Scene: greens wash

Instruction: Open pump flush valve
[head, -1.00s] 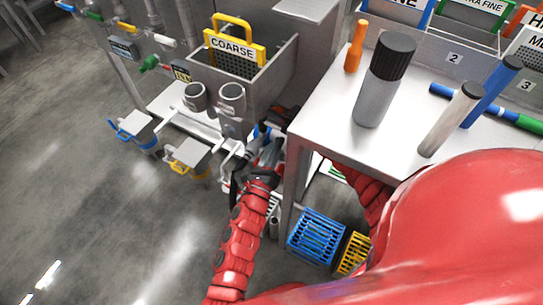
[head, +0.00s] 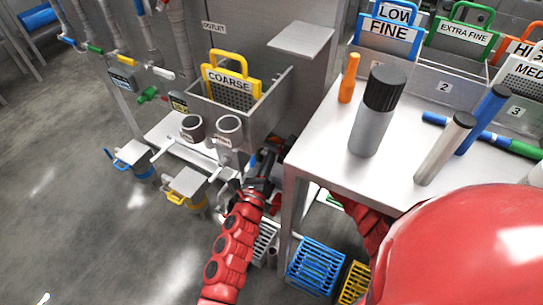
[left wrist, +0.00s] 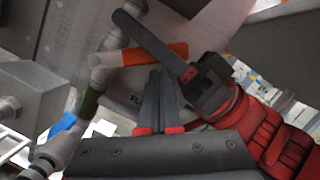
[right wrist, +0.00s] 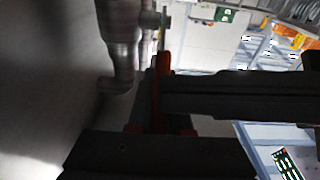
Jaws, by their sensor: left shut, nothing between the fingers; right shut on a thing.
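An orange valve lever (left wrist: 152,54) sticks out from a grey pipe (left wrist: 103,62) in the left wrist view. My right gripper (left wrist: 150,40) reaches in from the right there, its dark fingers across the lever. In the right wrist view the red-orange lever (right wrist: 162,88) stands at the fingers of my right gripper (right wrist: 160,100), which is shut on it. My left gripper (left wrist: 160,78) is shut and empty, pointing toward the lever from below without visible contact. In the head view my left gripper (head: 267,165) is low beside the sink; the lever is hidden there.
A steel table (head: 315,150) with bottles is close on the right. Blue (head: 316,262) and yellow (head: 354,282) crates stand below it. Open floor lies left.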

